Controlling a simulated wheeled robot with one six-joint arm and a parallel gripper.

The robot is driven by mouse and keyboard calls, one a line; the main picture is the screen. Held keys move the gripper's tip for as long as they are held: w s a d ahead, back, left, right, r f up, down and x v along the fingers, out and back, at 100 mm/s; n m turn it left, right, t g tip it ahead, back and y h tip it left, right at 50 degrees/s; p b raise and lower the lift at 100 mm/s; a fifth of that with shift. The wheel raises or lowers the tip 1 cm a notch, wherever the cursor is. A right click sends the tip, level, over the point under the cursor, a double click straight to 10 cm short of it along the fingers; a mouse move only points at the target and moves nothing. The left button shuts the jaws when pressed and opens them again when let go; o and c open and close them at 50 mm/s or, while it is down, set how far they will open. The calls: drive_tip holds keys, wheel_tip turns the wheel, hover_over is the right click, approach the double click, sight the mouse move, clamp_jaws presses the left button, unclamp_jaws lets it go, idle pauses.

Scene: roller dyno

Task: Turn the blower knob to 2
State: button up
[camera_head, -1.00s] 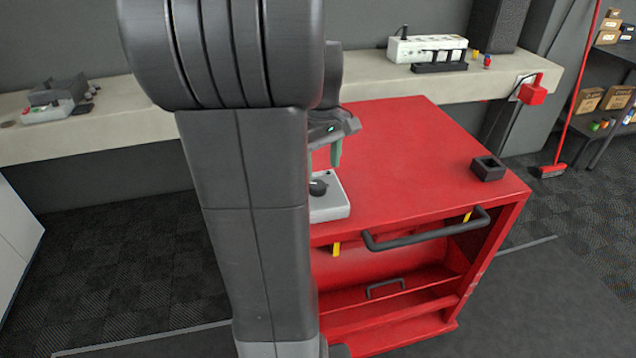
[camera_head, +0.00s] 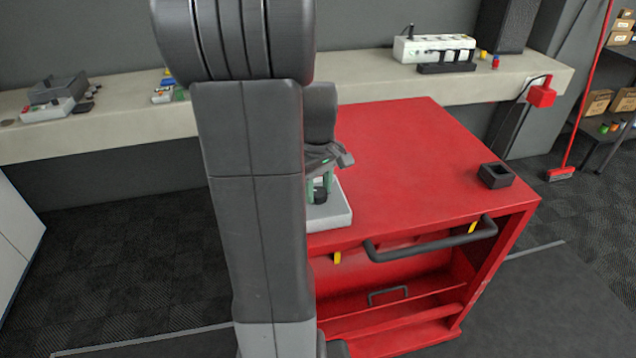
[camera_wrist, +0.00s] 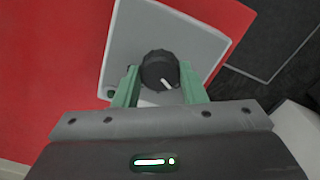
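The blower knob (camera_wrist: 160,71) is a black round dial with a white pointer mark, on a light grey box (camera_wrist: 125,25) on the red cart. In the wrist view the pointer faces down and slightly right. My gripper (camera_wrist: 158,80) has its two green fingers on either side of the knob, with a narrow gap showing at each side. In the head view my gripper (camera_head: 320,186) is above the box (camera_head: 335,217), fingers pointing down around the dark knob (camera_head: 320,196). My arm hides the left part of the box. No number marks are readable.
The red cart (camera_head: 400,160) has a black bar handle (camera_head: 430,243) on its front and a small black square holder (camera_head: 495,175) at its right. The cart top between box and holder is clear. A pale bench (camera_head: 370,90) with devices runs behind.

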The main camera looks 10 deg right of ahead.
drive_tip(key=shift+c, duration=1.3)
drive_tip(key=shift+m, duration=0.3)
drive_tip(key=m+p, duration=0.1)
drive_tip(key=m, duration=0.6)
drive_tip(key=shift+r, duration=0.1)
drive_tip(key=m+p, duration=0.1)
drive_tip(key=m, duration=0.3)
drive_tip(key=shift+m, duration=2.1)
